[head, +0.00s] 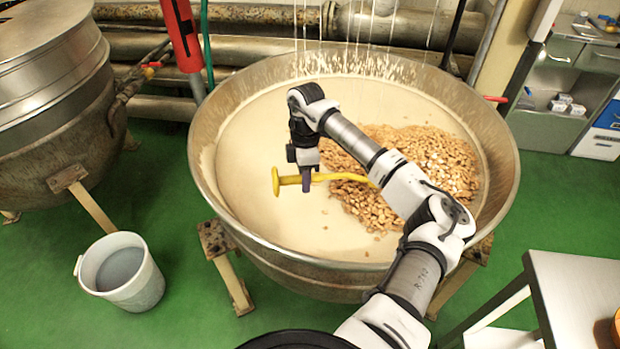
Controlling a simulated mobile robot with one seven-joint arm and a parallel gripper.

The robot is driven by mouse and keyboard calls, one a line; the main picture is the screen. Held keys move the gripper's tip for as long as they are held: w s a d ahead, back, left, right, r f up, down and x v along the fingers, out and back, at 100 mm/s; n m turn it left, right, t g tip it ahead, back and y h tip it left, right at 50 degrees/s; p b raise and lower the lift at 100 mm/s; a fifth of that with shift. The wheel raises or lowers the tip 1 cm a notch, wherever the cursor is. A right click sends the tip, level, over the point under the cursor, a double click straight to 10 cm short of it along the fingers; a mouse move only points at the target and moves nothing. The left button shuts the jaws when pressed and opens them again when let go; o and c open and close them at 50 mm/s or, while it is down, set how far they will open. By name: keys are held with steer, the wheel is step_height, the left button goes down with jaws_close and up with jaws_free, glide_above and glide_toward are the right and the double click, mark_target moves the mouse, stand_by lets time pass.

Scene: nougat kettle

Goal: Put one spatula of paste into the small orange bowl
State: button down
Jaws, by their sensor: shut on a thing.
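My gripper (306,186) is shut on a yellow spatula (288,180) and holds it over the large metal kettle (205,175). The spatula lies roughly level, with a wide end at the left and its other end passing behind my arm at the right. The kettle holds cream-coloured paste (250,125) with a heap of brown nuts (435,155) at the right. I cannot tell whether the spatula touches the paste or carries any.
The metal table (570,290) stands at the lower right. A white bucket (140,285) stands on the green floor at the left, below a second kettle (60,130). Pipes (250,50) run behind the kettle, and a grey cabinet (560,75) stands at the upper right.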

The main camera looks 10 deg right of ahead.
steer(key=a+r+p, duration=0.1)
steer(key=r, duration=0.1)
steer(key=r+p, duration=0.1)
steer(key=r, duration=0.1)
steer(key=a+r+p, duration=0.1)
steer(key=r, duration=0.1)
steer(key=shift+s+a+p, duration=0.1)
steer(key=shift+a+p, duration=0.25)
steer(key=shift+p, duration=0.05)
step_height(320, 180, up, 6)
steer(key=a, duration=0.2)
steer(key=shift+a, duration=0.1)
stand_by(1.9)
